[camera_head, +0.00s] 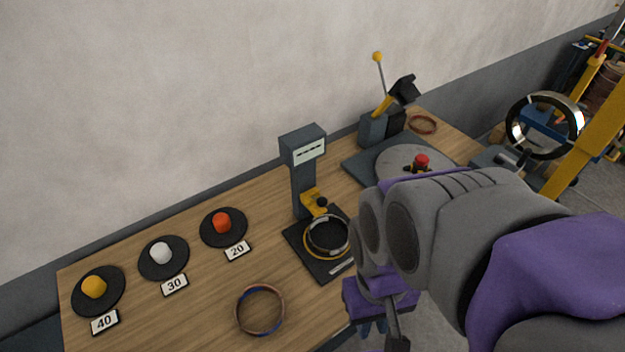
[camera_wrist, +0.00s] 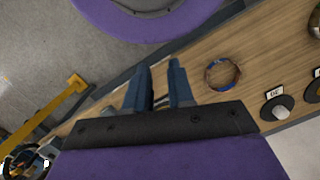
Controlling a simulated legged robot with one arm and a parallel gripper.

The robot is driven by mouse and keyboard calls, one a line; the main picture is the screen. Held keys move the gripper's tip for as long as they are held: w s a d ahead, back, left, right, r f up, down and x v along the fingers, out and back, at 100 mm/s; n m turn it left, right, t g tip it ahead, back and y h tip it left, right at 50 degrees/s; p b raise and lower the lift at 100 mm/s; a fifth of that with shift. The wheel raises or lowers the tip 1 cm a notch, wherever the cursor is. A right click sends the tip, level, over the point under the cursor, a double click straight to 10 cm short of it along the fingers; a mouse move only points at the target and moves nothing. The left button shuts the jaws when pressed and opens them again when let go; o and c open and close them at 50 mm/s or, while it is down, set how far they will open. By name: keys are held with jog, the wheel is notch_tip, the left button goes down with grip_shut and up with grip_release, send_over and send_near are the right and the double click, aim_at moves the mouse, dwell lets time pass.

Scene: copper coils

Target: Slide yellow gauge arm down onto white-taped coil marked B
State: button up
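The gauge stand (camera_head: 303,178) is a dark grey column with a display, standing on a dark base plate. In the head view, my gripper is low, right of the stand near the table's front edge, and partly hidden by my arm.
A coil with blue tape (camera_head: 260,310) lies at the table front. Yellow (camera_head: 94,287), white (camera_head: 160,252) and orange (camera_head: 222,222) knobs sit on black discs at left. A grey turntable device (camera_head: 385,160) and another coil (camera_head: 423,124) are behind right.

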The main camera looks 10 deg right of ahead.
jog(key=shift+n+y, duration=0.4)
jog(key=shift+n, duration=0.4)
jog(key=w+r, duration=0.1)
jog(key=w, duration=0.2)
jog(key=w+r+p, duration=0.1)
jog(key=w, duration=0.3)
jog(key=w+a+r+p, duration=0.1)
jog(key=w, duration=0.2)
jog(key=shift+w+r, duration=0.15)
jog(key=shift+r, duration=0.15)
grip_shut()
jog(key=w+r+n+p, duration=0.1)
jog(key=w+n+p, duration=0.1)
jog(key=w, duration=1.2)
jog(key=w+d+f+t+y+p, duration=0.1)
jog(key=w+d+f+p, duration=0.15)
jog(key=w, duration=0.65)
jog(key=w+d+f+y+p, duration=0.1)
jog(key=w+d+f, duration=0.3)
jog(key=w, duration=0.5)
jog(key=shift+n+h, duration=0.3)
jog(key=shift+n, duration=0.1)
jog(key=b+x, duration=0.1)
jog(key=x, duration=1.2)
jog(key=shift+s+a+f, duration=0.15)
jog(key=shift+a+f, duration=0.05)
